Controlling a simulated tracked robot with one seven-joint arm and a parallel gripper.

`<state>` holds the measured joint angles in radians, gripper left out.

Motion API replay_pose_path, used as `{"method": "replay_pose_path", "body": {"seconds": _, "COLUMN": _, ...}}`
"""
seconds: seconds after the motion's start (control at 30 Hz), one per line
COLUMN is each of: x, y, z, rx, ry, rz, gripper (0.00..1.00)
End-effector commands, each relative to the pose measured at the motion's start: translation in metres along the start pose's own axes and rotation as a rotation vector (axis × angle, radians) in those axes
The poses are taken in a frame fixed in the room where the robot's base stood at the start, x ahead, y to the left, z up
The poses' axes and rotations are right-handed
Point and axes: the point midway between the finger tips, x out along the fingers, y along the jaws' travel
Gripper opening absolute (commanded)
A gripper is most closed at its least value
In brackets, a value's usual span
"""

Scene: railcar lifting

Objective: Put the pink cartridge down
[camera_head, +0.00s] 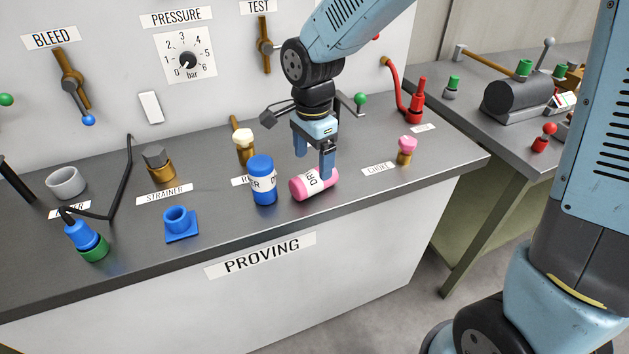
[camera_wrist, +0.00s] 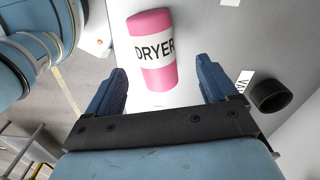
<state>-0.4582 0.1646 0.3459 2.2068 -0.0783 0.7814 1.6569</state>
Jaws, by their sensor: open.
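The pink cartridge (camera_head: 302,187) lies on its side on the grey bench top, with a white band lettered DRYER that reads in the wrist view (camera_wrist: 151,50). My gripper (camera_head: 312,164) is just above and behind it in the head view, pointing down, and one finger hides part of its right end. Whether a finger touches the cartridge I cannot tell.
A blue cartridge (camera_head: 262,181) stands upright close to the left of the pink one. A fitting with a cream knob (camera_head: 244,145) stands behind it, and one with a pink knob (camera_head: 407,148) stands to the right. A blue socket (camera_head: 181,224) sits further left. The bench's front edge is near.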

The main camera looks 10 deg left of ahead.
Motion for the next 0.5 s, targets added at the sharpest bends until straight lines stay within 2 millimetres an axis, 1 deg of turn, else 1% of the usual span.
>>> {"method": "replay_pose_path", "body": {"seconds": 0.17, "x": 0.009, "y": 0.001, "z": 0.000, "rx": 0.000, "ry": 0.000, "rz": 0.002, "gripper": 0.86}}
{"method": "replay_pose_path", "body": {"seconds": 0.4, "x": 0.041, "y": 0.005, "z": 0.001, "rx": 0.000, "ry": 0.000, "rz": 0.004, "gripper": 0.86}}
{"method": "replay_pose_path", "body": {"seconds": 0.5, "x": 0.051, "y": 0.005, "z": 0.001, "rx": -0.001, "ry": 0.000, "rz": 0.002, "gripper": 0.86}}
